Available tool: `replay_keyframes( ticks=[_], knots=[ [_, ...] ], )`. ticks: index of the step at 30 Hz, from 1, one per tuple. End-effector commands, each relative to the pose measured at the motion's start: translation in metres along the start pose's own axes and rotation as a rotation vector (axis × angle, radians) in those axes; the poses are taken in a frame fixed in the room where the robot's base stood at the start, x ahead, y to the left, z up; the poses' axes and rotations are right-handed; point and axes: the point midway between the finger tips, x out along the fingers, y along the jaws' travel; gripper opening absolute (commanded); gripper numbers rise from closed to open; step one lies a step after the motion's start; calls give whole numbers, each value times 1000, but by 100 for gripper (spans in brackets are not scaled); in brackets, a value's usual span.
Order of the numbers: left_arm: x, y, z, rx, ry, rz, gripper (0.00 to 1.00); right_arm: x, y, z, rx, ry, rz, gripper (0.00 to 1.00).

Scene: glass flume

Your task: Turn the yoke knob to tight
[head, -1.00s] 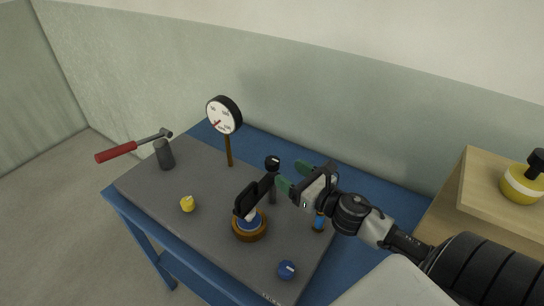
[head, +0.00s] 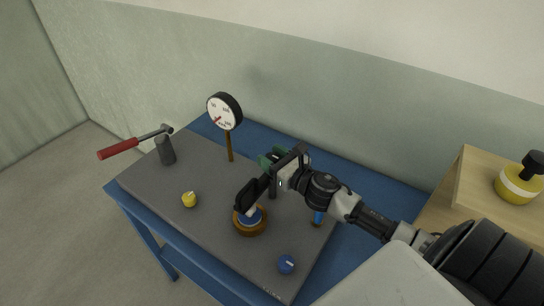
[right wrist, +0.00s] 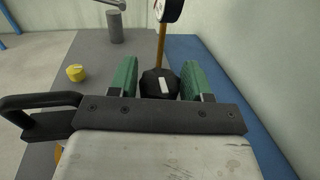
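A black faceted knob (right wrist: 160,84) with a white mark on top shows in the right wrist view, between the green fingers of my right gripper (right wrist: 160,78). It looks like the yoke knob, though I can read no label. The fingers are apart, one on each side of the knob; I cannot tell if either touches it. In the head view my right gripper (head: 268,160) hides this knob, and the dark post (head: 272,188) under it shows only in part. My left gripper is not in view.
On the grey board (head: 200,222) stand a dial gauge (head: 224,112), a yellow knob (head: 189,200), a blue knob (head: 286,264), a brown ring (head: 250,231) with a black lever-like piece above, and a red-handled lever (head: 118,149). A wooden box (head: 477,175) stands right.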

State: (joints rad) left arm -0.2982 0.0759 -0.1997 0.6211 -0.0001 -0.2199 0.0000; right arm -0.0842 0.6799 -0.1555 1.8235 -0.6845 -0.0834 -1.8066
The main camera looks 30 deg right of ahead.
Motion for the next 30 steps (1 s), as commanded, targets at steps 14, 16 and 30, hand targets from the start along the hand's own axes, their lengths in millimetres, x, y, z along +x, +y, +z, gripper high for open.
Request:
replay_keyframes(
  ticks=[14,16,30],
  knots=[
    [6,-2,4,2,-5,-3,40,0,-1,-2,-2,0,29,17],
    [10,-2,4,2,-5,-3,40,0,-1,-2,-5,1,55,17],
    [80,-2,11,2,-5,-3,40,0,-1,-10,-8,-1,422,17]
  ],
)
